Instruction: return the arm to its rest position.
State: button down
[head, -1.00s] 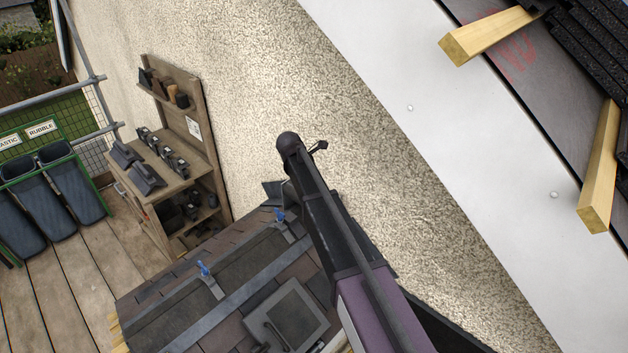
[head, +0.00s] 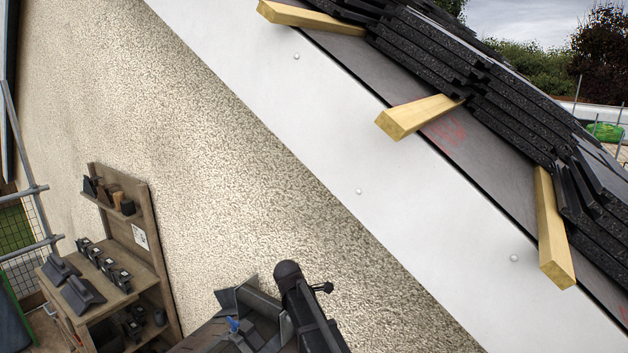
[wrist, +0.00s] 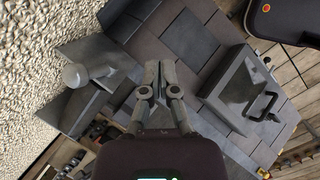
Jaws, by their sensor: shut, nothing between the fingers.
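My gripper (wrist: 155,80) shows in the wrist view with its two fingers together and nothing between them. It is above a surface of dark slates (wrist: 190,38), clear of the grey box with a black handle (wrist: 242,88). In the head view my dark arm (head: 305,310) rises from the bottom edge, in front of the pebbled wall. My fingertips cannot be made out in the head view. Most of the arm lies below that picture.
A pebbled wall (head: 200,130) stands close by, and shows at left in the wrist view. A white board (head: 330,165) edges the roof with timber battens (head: 415,117) and stacked black tiles (head: 510,110). A wooden shelf unit (head: 130,270) stands lower left.

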jog(key=s+d+f+m+g+y+b, duration=0.2)
jog(key=s+d+f+m+y+b, duration=0.1)
jog(key=s+d+f+m+b, duration=1.3)
jog(key=s+d+f+m, duration=0.3)
jog(key=s, duration=0.2)
jog(key=shift+s+d+m+b, duration=0.15)
jog(key=shift+m+b, duration=0.25)
